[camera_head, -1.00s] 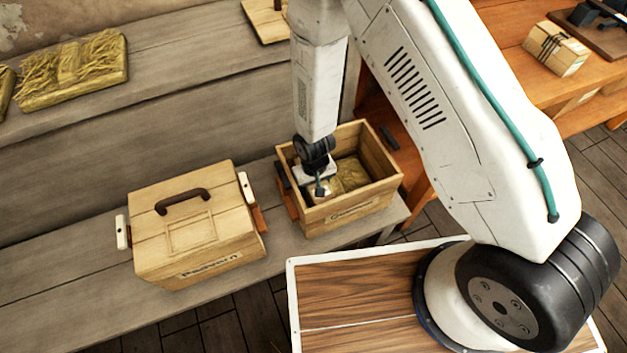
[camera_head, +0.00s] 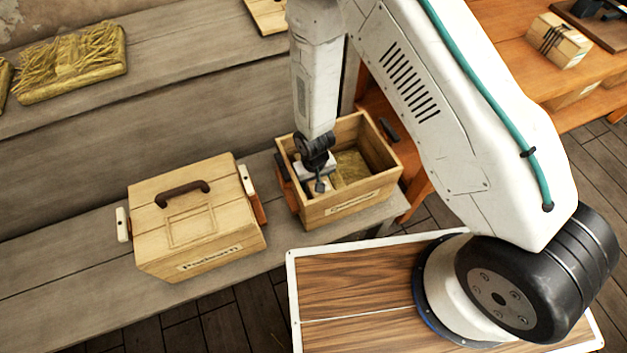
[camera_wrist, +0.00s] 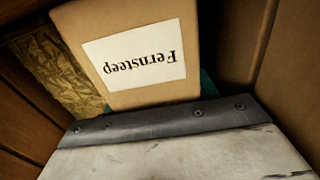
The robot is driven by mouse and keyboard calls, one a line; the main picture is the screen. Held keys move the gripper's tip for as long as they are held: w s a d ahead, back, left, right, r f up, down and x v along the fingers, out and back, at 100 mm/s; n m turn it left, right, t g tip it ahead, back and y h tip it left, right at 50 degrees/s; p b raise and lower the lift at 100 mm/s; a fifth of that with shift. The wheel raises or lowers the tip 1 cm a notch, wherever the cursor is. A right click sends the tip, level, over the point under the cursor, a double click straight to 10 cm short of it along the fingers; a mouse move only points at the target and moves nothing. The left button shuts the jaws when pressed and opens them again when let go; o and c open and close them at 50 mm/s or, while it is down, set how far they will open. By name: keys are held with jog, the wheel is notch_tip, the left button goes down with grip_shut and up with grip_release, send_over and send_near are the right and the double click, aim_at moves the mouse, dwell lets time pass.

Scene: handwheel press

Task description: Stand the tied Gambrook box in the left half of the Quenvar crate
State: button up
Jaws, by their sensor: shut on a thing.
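My gripper (camera_head: 319,186) is down inside the left half of the open wooden crate (camera_head: 374,192). The crate's front label is too blurred to read surely. The gripper is shut on a tan box (camera_wrist: 130,22) whose white label reads "Fernsteep", upside down in the wrist view. No string shows on the visible part of this box. Its base is hidden, so I cannot tell whether it touches the crate floor. A box tied with dark cord (camera_head: 558,40) stands apart on the orange bench; its label is unreadable.
Straw padding (camera_head: 350,168) shows in the crate's right half. A lidded wooden crate (camera_head: 195,215) with a dark handle stands just left on the grey bench (camera_head: 70,270). A straw-covered pad (camera_head: 72,70) lies on the upper ledge. Crate walls are close around my gripper.

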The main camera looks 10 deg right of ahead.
jog(key=shift+f, duration=0.1)
jog(key=o, duration=1.1)
jog(key=shift+r, duration=3.95)
notch_tip(320, 180, up, 14)
jog(key=shift+f, duration=0.1)
